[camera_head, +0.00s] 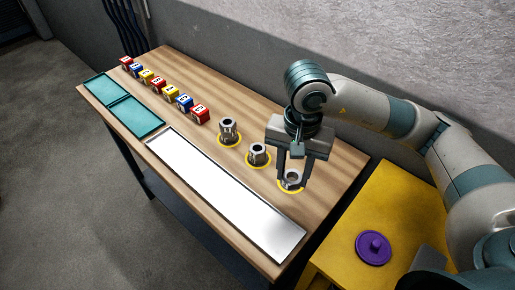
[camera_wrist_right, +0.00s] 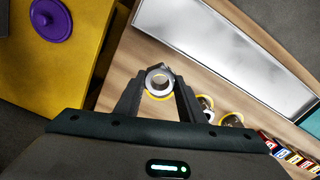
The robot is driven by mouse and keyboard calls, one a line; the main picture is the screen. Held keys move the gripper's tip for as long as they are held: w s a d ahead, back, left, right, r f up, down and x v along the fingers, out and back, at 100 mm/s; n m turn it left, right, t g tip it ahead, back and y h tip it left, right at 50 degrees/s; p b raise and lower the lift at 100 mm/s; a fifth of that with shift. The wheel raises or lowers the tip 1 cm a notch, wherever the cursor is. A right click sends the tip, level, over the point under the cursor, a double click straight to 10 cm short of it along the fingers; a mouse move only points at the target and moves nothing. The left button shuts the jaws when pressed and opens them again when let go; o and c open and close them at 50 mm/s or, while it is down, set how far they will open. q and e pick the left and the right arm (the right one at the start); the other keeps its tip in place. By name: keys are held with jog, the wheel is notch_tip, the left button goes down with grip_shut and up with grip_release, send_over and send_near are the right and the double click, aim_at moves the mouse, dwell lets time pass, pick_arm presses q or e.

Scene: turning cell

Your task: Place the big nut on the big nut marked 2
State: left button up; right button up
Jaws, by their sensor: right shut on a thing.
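My right gripper (camera_head: 292,178) points down at the nearest of three yellow rings on the wooden table. It is shut on a metal big nut (camera_head: 291,181), which also shows between the fingertips in the right wrist view (camera_wrist_right: 157,80). The nut is over or on its yellow ring; I cannot tell whether it touches the table. A second metal nut (camera_head: 257,154) stands in the middle ring. A taller-looking metal nut piece (camera_head: 228,128) stands in the far ring. No number can be read on the nuts. My left gripper is not in view.
A long white panel (camera_head: 220,190) lies along the table's front. Two teal trays (camera_head: 135,116) and a row of lettered blocks (camera_head: 158,86) are toward the far left. A yellow stand (camera_head: 360,210) with a purple lidded disc (camera_head: 373,247) is at right.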

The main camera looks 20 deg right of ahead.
jog(key=n, duration=0.2)
jog(key=w+n, duration=0.1)
jog(key=n, duration=0.1)
jog(key=shift+w+a+f+n, duration=0.15)
jog(key=shift+f+n, duration=0.05)
jog(key=shift+n, duration=0.1)
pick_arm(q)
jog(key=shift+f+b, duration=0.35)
pick_arm(e)
jog(key=n, duration=0.3)
jog(key=shift+w+a+f, duration=0.1)
jog(key=shift+w, duration=0.3)
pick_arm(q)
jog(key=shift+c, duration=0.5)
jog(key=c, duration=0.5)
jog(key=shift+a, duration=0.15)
